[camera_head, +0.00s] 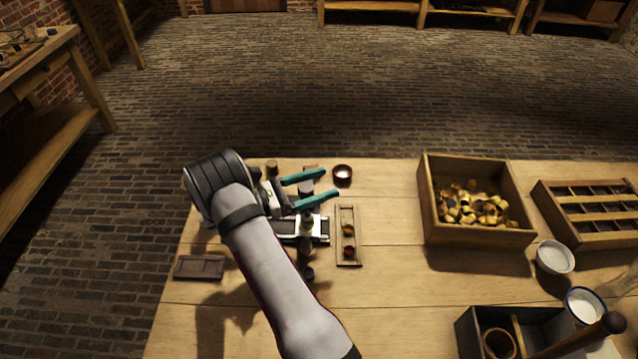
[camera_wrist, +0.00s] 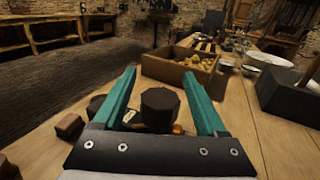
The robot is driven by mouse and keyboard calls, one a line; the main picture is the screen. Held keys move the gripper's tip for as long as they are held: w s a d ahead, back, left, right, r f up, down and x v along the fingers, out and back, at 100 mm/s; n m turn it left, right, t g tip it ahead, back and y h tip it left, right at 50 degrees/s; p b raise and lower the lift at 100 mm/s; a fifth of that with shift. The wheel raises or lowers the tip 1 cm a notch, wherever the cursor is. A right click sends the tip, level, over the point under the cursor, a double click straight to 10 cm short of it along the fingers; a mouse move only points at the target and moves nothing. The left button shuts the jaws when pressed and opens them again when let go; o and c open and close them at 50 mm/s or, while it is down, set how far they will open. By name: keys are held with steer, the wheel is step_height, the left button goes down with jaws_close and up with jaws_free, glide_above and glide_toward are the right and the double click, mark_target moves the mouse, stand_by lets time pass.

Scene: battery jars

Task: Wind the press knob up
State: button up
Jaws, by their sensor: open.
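The press knob is a dark, faceted cap (camera_wrist: 160,106) seen between my fingers in the wrist view. In the head view, it shows as a small dark top (camera_head: 306,187) between the teal fingers. The press (camera_head: 318,230) is a dark and metal device on the table under my gripper, partly hidden by my arm. My gripper (camera_head: 332,183) is open, with one teal finger on each side of the knob. In the wrist view, gaps show between the knob and both fingers of my gripper (camera_wrist: 160,75). I cannot tell how far down the fingers reach beside it.
A narrow wooden tray (camera_head: 357,250) with small pieces lies right of the press. A small dark bowl (camera_head: 342,174) stands just beyond the fingertips. A wooden box (camera_head: 478,237) of yellow-and-black pieces stands farther right. A dark flat tray (camera_head: 200,267) lies left. Table between narrow tray and box is clear.

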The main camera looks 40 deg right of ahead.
jaws_close()
steer(key=shift+t, duration=0.3)
steer(key=n+t, duration=0.2)
steer(key=t, duration=0.1)
steer(key=w+n+t+h, duration=0.1)
steer(key=n+t, duration=0.1)
steer(key=t, duration=0.1)
steer(key=shift+w+n+t+y, duration=0.15)
steer(key=shift+w+n+t, duration=0.1)
steer(key=shift+n+t, duration=0.85)
steer(key=shift+w+n+t+y, duration=0.2)
steer(key=shift+n+t, duration=0.5)
steer(key=shift+t, duration=0.7)
steer(key=shift+w, duration=0.1)
jaws_free()
